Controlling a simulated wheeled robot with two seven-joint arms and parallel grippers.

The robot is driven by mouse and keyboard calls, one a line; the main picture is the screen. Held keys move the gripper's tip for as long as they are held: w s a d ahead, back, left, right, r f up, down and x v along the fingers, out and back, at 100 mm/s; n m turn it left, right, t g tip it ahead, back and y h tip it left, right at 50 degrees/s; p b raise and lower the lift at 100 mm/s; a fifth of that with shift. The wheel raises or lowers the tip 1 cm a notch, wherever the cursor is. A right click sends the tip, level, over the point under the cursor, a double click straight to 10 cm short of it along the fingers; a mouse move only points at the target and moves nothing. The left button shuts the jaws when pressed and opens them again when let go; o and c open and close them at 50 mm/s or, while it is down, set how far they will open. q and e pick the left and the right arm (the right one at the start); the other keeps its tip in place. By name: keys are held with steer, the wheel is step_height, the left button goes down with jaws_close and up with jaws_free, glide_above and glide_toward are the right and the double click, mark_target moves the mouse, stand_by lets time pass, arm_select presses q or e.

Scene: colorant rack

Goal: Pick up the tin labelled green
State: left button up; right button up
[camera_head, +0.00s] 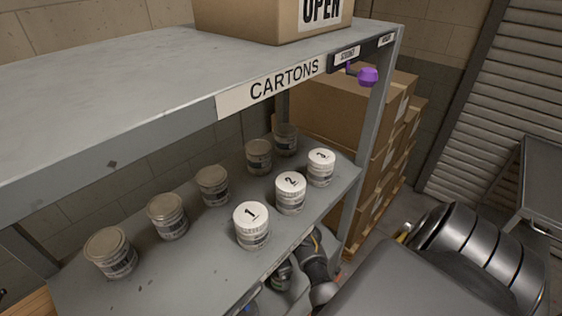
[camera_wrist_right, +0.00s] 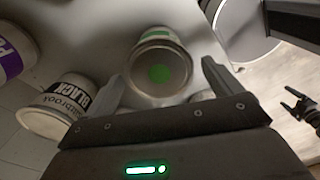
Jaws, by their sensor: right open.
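My left gripper is not recognisable in either view.
A tin labelled black (camera_wrist_right: 62,104) and a purple-labelled tin (camera_wrist_right: 14,52) stand left of the green one. In the head view, the shelf above (camera_head: 190,270) carries several tins, including lids marked 1 (camera_head: 252,224), 2 (camera_head: 290,191) and 3 (camera_head: 320,166). A rack post (camera_head: 378,120) stands right.

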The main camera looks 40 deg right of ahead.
steer(key=f, duration=0.3)
steer(key=shift+s+d+f, duration=0.15)
steer(key=shift+d+f, duration=0.05)
steer(key=shift+d, duration=0.1)
steer(key=shift+a+f, duration=0.1)
steer(key=shift+f, duration=0.75)
steer(key=c, duration=1.1)
steer(key=shift+c, duration=0.2)
steer(key=shift+r, duration=0.15)
